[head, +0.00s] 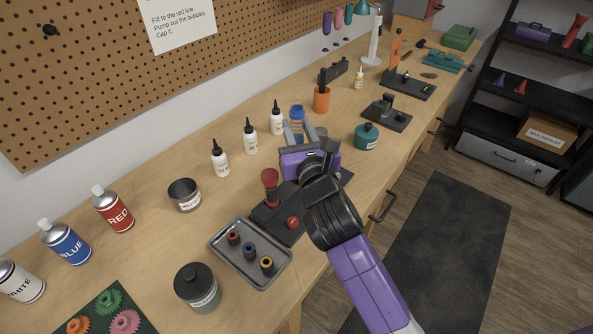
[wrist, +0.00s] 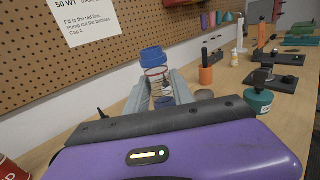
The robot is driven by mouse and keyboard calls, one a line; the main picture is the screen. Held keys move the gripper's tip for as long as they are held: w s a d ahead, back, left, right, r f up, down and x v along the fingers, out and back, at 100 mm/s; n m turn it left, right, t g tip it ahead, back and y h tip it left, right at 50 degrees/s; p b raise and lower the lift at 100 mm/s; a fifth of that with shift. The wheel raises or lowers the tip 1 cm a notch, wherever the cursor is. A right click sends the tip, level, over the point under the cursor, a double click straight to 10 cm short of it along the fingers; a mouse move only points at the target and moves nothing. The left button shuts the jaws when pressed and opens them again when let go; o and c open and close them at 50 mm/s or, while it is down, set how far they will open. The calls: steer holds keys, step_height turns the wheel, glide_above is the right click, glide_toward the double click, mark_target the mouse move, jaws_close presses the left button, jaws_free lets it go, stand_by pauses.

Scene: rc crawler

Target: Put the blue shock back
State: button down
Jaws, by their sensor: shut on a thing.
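A black stand with an upright orange piece (head: 396,50) is farther along the bench.
White dropper bottles (head: 249,138) stand to the left of my gripper. An orange cup (head: 321,100), a teal jar (head: 367,137) and a black fixture (head: 387,113) stand to its right.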

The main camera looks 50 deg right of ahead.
step_height(320, 180, down, 12)
steer(key=b, duration=0.3)
steer(key=shift+a+r+b, duration=0.1)
steer(key=shift+b, duration=0.2)
steer(key=c, duration=1.1)
jaws_free()
steer(key=shift+f, duration=0.2)
steer(key=shift+r, duration=0.3)
steer(key=b+v, duration=0.2)
steer(key=v, duration=0.9)
steer(key=shift+f, duration=0.2)
steer(key=shift+s+a+r, duration=0.1)
steer(key=shift+s+a, duration=0.15)
steer(key=shift+s, duration=0.2)
